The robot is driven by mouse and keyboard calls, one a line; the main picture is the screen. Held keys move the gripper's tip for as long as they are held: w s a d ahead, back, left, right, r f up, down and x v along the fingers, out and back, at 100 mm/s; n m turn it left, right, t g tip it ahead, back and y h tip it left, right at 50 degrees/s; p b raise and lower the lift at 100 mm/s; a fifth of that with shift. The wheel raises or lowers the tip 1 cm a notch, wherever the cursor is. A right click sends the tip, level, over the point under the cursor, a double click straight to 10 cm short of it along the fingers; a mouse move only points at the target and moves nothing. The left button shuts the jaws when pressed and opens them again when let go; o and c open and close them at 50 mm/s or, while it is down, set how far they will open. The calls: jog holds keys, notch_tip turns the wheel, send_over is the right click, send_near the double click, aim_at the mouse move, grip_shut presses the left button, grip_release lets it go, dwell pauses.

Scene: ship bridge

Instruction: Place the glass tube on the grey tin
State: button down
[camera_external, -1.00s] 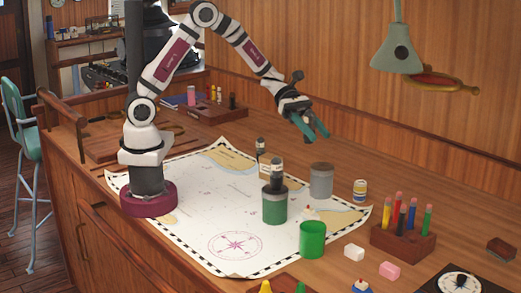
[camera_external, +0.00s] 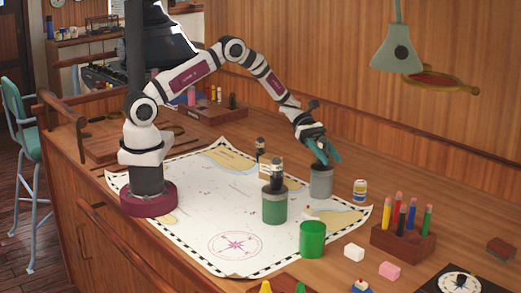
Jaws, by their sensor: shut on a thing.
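The grey tin (camera_external: 321,185) stands upright on the far right part of the chart, behind the bright green cup. My gripper (camera_external: 327,157) is low, directly over the tin's mouth, with its teal fingers pointing down. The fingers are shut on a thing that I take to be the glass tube. The tube is too small and clear to make out between them. The fingers hide part of the tin's rim, and I cannot tell whether the tube touches it.
A green tin (camera_external: 274,207) with a dark bottle stands left of the grey tin. A bright green cup (camera_external: 312,240) is in front. A small yellow-labelled jar (camera_external: 360,190) and a wooden pen block (camera_external: 403,243) stand right. The chart (camera_external: 200,210) is mostly clear at left.

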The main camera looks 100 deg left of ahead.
jog(key=shift+f, duration=0.1)
jog(key=shift+c, duration=2.4)
grip_release()
jog(key=v, duration=1.2)
jog(key=s+d+r+m+g+y, duration=0.2)
jog(key=s+d+r+m+g, duration=0.2)
jog(key=s+d+m, duration=0.3)
jog(key=s+d+r+m+g+y, duration=0.1)
jog(key=s+d+r+m+g, duration=0.25)
jog(key=d+m, duration=0.35)
jog(key=s+m+y, duration=1)
jog(key=s+m, duration=0.6)
jog(key=s, duration=0.5)
jog(key=shift+d+f, duration=0.2)
jog(key=shift+f, duration=0.1)
